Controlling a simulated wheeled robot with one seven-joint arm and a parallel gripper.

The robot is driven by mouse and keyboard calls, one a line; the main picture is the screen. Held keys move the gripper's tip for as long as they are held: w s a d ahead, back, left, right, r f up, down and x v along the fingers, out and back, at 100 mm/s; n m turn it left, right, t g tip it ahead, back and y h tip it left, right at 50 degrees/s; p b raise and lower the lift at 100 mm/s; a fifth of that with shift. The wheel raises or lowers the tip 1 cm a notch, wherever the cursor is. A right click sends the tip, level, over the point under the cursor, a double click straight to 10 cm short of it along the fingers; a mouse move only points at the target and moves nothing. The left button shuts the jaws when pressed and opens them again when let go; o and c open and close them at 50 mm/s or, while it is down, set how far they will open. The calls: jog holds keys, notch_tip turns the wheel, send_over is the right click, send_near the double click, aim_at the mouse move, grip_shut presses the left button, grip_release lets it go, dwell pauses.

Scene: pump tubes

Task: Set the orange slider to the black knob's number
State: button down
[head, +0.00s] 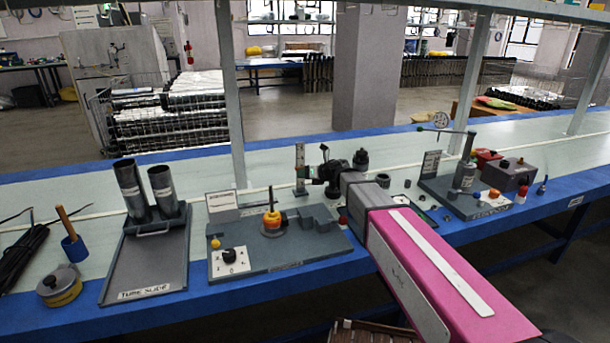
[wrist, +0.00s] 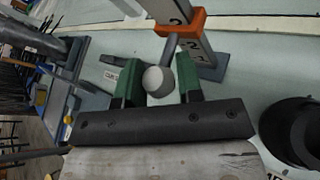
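The numbered post (head: 300,168) stands upright behind the grey fixture board; it also shows in the wrist view (wrist: 205,60). The orange slider (wrist: 180,23) is around this post, above a mark that looks like 2, with another mark nearer the base. Its grey rod ends in a pale ball (wrist: 158,82). My gripper (wrist: 160,66) has its green fingers on either side of the ball; I cannot tell whether they press on it. The black knob (head: 229,254) sits on a white plate (head: 231,267) on the board; its pointed number is too small to read.
The grey board (head: 300,256) carries an orange knob (head: 271,219) and grey blocks (head: 318,216). To its left stands a tray with two tubes (head: 129,188). To the right is another board with a lever (head: 447,131). A dark round part (wrist: 292,132) is near my gripper's right side.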

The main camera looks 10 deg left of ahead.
jog(key=shift+s+f, duration=0.1)
jog(key=shift+f, duration=1.85)
jog(key=c, duration=0.8)
grip_release()
jog(key=v, duration=1)
jog(key=shift+s+d+r, duration=0.1)
jog(key=shift+d+r, duration=0.1)
jog(key=shift+d, duration=0.1)
jog(key=shift+s, duration=0.1)
